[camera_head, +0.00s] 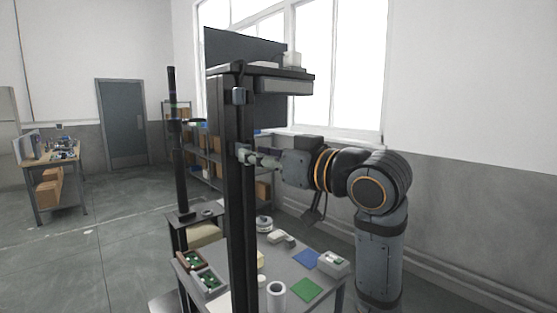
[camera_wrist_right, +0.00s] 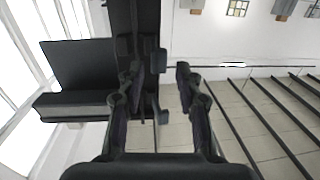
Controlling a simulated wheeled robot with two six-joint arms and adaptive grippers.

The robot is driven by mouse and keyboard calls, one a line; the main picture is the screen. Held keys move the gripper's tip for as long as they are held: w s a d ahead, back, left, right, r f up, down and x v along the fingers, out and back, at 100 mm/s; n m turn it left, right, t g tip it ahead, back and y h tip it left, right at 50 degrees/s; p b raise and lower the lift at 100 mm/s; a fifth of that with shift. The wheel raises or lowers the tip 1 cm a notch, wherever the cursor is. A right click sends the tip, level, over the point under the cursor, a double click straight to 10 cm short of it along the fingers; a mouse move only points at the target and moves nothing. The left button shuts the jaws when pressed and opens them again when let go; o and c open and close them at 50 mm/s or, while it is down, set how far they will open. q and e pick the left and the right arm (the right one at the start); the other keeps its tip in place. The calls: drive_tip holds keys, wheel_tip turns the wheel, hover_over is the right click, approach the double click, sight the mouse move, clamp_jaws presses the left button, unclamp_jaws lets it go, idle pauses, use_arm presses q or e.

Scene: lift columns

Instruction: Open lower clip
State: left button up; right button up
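A tall black column (camera_head: 235,200) stands in the middle of the head view. A small grey-blue clip (camera_head: 240,96) sits high on it. A second, lower clip (camera_head: 243,153) sits further down, partly hidden by my right gripper (camera_head: 262,160), which reaches in from the right. In the right wrist view my right gripper (camera_wrist_right: 160,80) has its two fingers apart. My left gripper is not in view.
A dark screen and shelf (camera_head: 285,80) top the column. Below stands a table (camera_head: 262,300) with a blue mat (camera_head: 306,259), a green mat (camera_head: 307,290), a white cylinder (camera_head: 276,296) and trays (camera_head: 209,283). A wall and windows are close behind. Floor at left is open.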

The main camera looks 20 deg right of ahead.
drive_tip(key=v, duration=0.7)
drive_tip(key=shift+s, duration=0.3)
drive_tip(key=shift+d, duration=0.1)
idle(0.5)
